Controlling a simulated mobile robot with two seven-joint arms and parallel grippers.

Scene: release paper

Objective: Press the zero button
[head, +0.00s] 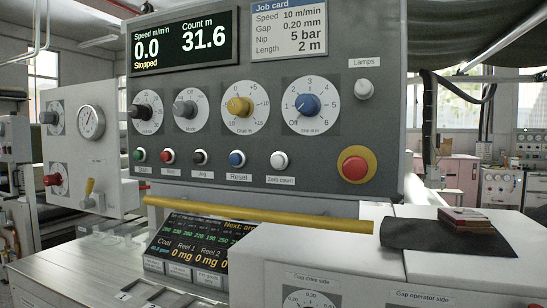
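The zero button is a white push button (279,160) labelled "Zero count", at the right end of a row of buttons on the grey control panel (330,185) in the head view. The display (184,40) above reads speed 0.0, "Stopped", and count 31.6 m. Neither of my grippers shows in this view, so their state is hidden.
A red emergency button (355,168) on a yellow ring sits right of the zero button. A yellow bar (260,215) runs below the panel. A dark cloth (440,237) and a stacked block (467,219) lie on the white housing at right.

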